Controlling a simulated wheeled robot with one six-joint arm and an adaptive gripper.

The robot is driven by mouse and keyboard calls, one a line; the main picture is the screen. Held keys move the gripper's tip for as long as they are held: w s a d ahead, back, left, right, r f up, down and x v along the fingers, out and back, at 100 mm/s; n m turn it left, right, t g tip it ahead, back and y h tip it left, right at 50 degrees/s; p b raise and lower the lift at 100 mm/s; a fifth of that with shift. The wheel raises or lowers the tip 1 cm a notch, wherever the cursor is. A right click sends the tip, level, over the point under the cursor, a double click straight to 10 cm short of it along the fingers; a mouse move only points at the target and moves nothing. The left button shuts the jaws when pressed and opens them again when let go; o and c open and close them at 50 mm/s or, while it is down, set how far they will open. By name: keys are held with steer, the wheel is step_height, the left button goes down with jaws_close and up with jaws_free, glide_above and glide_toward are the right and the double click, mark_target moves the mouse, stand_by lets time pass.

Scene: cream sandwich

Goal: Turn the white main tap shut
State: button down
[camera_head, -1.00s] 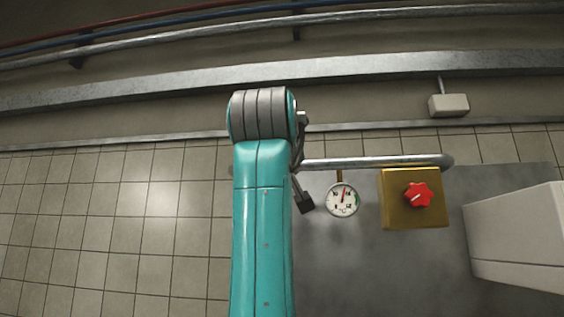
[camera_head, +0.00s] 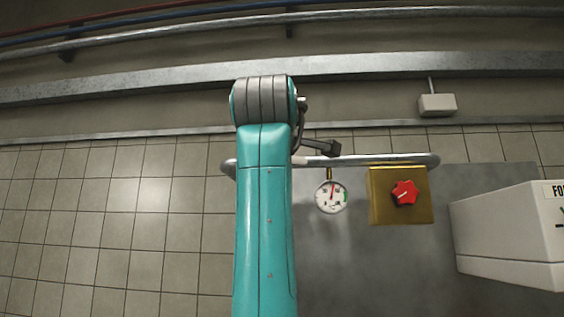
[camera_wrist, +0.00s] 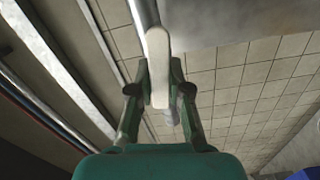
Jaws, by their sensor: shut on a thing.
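The white tap's handle (camera_wrist: 158,55) is a pale bar with a rounded end in the wrist view. My gripper (camera_wrist: 159,80) has one dark green finger on each side of it and is shut on it. The handle lies roughly in line with the metal pipe behind it.
A metal pipe (camera_head: 390,160) runs along the grey panel. A round gauge (camera_head: 331,197) hangs from it, beside a yellow box (camera_head: 385,213) with a red knob (camera_head: 404,193). A white box (camera_head: 500,235) stands at the right. Tiled floor (camera_head: 110,220) is clear at the left.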

steer(key=shift+r+n, duration=0.15)
steer(key=shift+n, duration=0.85)
steer(key=c, duration=1.1)
jaws_free()
steer(key=s, duration=1.2)
steer(key=shift+a, duration=0.2)
